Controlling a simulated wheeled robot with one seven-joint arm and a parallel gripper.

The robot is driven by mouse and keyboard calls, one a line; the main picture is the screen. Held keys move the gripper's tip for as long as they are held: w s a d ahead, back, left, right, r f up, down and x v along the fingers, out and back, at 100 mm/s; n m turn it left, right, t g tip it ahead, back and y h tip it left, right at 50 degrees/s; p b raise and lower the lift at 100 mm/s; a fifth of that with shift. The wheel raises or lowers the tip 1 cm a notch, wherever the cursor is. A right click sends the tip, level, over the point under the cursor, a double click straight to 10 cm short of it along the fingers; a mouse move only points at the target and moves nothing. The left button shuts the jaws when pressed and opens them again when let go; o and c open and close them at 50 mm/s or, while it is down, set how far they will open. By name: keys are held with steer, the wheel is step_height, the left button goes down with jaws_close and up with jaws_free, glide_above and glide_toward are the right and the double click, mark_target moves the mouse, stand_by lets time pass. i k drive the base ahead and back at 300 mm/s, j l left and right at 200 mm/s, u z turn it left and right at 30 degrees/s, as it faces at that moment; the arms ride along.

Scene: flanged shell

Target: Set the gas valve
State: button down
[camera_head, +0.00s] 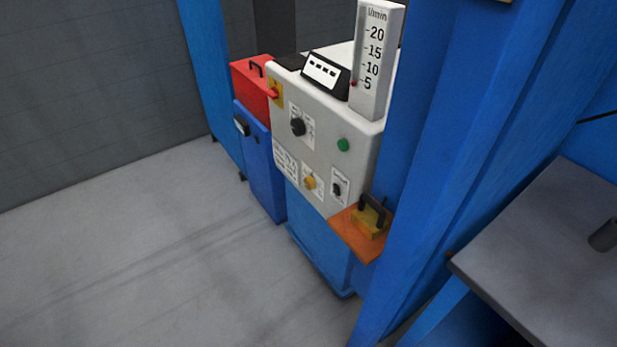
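A white control panel (320,138) sits on a blue cabinet (318,250) in the middle of the view. On its front are a black knob (298,127), a yellow knob (310,183), a small black switch (337,189) and a green button (343,145). A red-and-yellow switch (274,92) is at its upper left. A white gauge column (376,62), marked l/min from 5 to 20, stands on top, with a small red mark near 5. I cannot tell which control is the gas valve. My gripper is not in view.
A blue post (440,150) stands close right of the panel. An orange shelf (350,232) holds a yellow block with a black handle (370,218). A grey table (560,260) is at right. A red box (250,80) is at left. The floor (150,260) is clear at lower left.

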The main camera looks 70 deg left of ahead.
mark_target(310, 183)
steer(key=u, duration=1.5)
